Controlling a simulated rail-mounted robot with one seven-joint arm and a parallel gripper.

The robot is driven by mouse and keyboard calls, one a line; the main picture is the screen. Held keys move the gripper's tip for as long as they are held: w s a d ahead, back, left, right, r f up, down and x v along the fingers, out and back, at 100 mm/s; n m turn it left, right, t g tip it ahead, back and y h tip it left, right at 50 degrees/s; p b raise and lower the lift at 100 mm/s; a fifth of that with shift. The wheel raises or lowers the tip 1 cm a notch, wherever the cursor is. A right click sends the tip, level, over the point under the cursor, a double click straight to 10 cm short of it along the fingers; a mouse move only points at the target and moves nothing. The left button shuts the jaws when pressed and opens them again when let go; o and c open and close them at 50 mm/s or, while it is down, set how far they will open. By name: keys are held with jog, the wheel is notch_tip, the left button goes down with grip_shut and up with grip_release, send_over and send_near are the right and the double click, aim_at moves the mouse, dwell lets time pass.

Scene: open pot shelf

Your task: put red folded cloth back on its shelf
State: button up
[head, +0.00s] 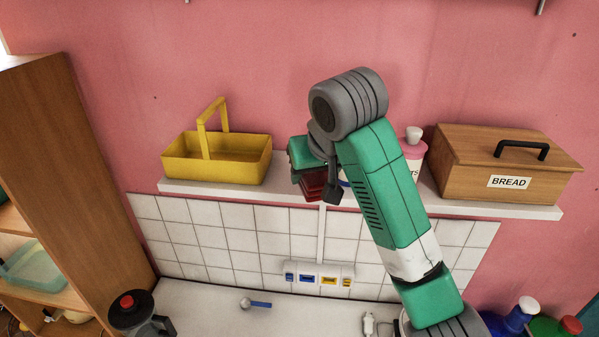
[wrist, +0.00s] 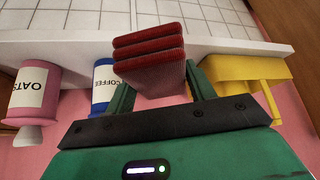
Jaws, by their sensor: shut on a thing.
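The red folded cloth (head: 313,187) shows below my gripper in the head view, in front of the wall shelf's (head: 455,204) middle. In the wrist view the cloth (wrist: 150,58) has several layers and is pinched between my two green fingers. My gripper (wrist: 162,88) is shut on it; it also shows in the head view (head: 309,168), partly hidden by my wrist. The cloth overlaps the shelf's edge (wrist: 60,47) in the wrist view. I cannot tell whether it touches the shelf.
A yellow basket (head: 217,160) stands left on the shelf. A blue COFFEE canister (wrist: 103,84) is close beside the cloth. A tiled wall (head: 225,235) and counter (head: 205,305) lie below.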

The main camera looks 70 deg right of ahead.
jog(key=w+d+p, duration=0.1)
jog(key=w+d, duration=0.1)
jog(key=w+d+p, duration=0.1)
jog(key=w+d, duration=0.1)
jog(key=d, duration=0.1)
jog(key=w+d+p, duration=0.1)
jog(key=d, duration=0.2)
jog(key=shift+w+d+f, duration=0.1)
jog(key=shift+w+f, duration=0.25)
jog(key=shift+w, duration=0.05)
jog(key=shift+w+d+f, duration=0.15)
jog(key=shift+w+d, duration=0.1)
jog(key=shift+d, duration=0.05)
jog(key=shift+d+f, duration=0.1)
notch_tip(320, 180, down, 3)
jog(key=shift+p, duration=0.85)
jog(key=shift+f, duration=0.45)
jog(key=o, duration=1)
jog(key=shift+c, duration=0.2)
